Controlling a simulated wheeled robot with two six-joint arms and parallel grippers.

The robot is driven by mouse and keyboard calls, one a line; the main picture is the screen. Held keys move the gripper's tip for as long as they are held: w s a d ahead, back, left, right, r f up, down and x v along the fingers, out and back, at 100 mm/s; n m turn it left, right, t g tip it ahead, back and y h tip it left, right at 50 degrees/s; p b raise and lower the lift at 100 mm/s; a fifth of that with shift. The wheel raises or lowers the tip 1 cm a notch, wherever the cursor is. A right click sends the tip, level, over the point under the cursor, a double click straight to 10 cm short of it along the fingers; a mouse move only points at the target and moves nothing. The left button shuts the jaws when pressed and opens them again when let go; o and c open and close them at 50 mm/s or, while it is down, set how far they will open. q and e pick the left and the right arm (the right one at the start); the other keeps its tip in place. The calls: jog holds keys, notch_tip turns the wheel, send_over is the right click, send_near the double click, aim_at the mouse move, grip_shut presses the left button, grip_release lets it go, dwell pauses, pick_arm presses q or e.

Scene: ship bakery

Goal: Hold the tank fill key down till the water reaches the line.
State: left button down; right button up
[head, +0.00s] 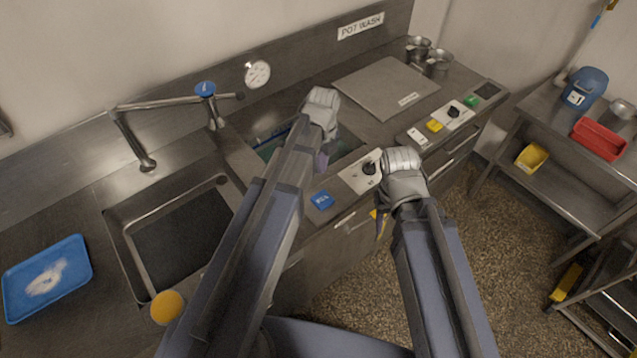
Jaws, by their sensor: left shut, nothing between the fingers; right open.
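A blue key with white lettering too small to read (322,200) sits on the counter's front strip, in front of the sunken tank (356,156). I take it for the fill key. Blue-green water (268,150) shows low in the tank, with a blue band (270,135) along its far wall. My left arm covers much of the tank, so the level against a line cannot be read. My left gripper (321,163) is shut and empty, over the tank's front side, beyond the blue key and apart from it in the picture. My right gripper (381,222) is open and empty near the counter's front edge.
A knob panel (358,180) lies between my grippers. Yellow (434,125), white (418,138) and green (471,101) keys sit further right. A sink (135,270) and faucet (147,163) are left. A lid (375,85) and metal pots (438,64) stand behind.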

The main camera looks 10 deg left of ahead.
aim_at(322, 199)
pick_arm(q)
jog(key=shift+f, duration=0.2)
notch_tip(322, 199, down, 14)
jog(key=b, duration=1.4)
jog(key=shift+r, duration=0.1)
